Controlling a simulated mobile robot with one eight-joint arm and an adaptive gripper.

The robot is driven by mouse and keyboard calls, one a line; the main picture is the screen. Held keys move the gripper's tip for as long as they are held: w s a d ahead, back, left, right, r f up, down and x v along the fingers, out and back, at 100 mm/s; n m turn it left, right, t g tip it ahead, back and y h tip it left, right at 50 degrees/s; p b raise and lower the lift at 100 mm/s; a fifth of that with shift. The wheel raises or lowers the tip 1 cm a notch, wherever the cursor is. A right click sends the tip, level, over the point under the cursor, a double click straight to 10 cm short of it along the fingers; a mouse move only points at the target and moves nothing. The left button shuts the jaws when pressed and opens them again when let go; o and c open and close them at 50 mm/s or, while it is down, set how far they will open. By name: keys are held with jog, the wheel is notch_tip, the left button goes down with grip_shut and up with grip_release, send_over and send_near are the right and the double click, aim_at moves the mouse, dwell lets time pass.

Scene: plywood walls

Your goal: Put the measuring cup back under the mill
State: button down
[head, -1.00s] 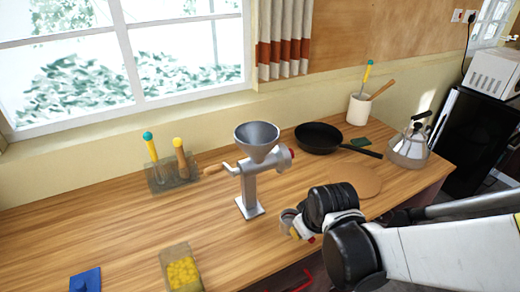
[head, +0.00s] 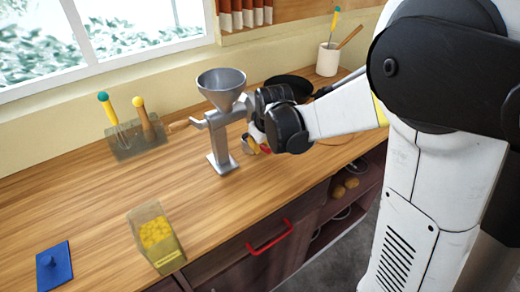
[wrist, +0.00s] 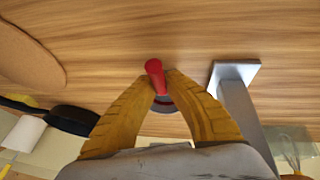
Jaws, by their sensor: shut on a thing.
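The grey metal mill (head: 222,125) stands upright on the wooden counter, its funnel on top and its square foot on the wood. In the wrist view, its foot and post (wrist: 235,75) are to the right of my fingers. My gripper (head: 262,147) is just right of the mill in the head view. Its yellow fingers (wrist: 162,82) are shut on the red handle (wrist: 154,68) of the small grey measuring cup (head: 249,146). The cup is beside the mill's post, apart from it. My fingers partly hide the cup; whether it touches the counter I cannot tell.
A clear box of yellow pieces (head: 156,238) and a blue lidlike piece (head: 55,264) are at the front left. A utensil holder (head: 136,137) stands behind the mill to the left. A black pan (head: 290,84) is behind my gripper. Counter left of the mill is clear.

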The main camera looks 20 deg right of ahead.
jog(key=shift+f, duration=0.1)
jog(key=shift+f, duration=0.2)
jog(key=c, duration=1.6)
grip_release()
jog(key=shift+r, duration=0.2)
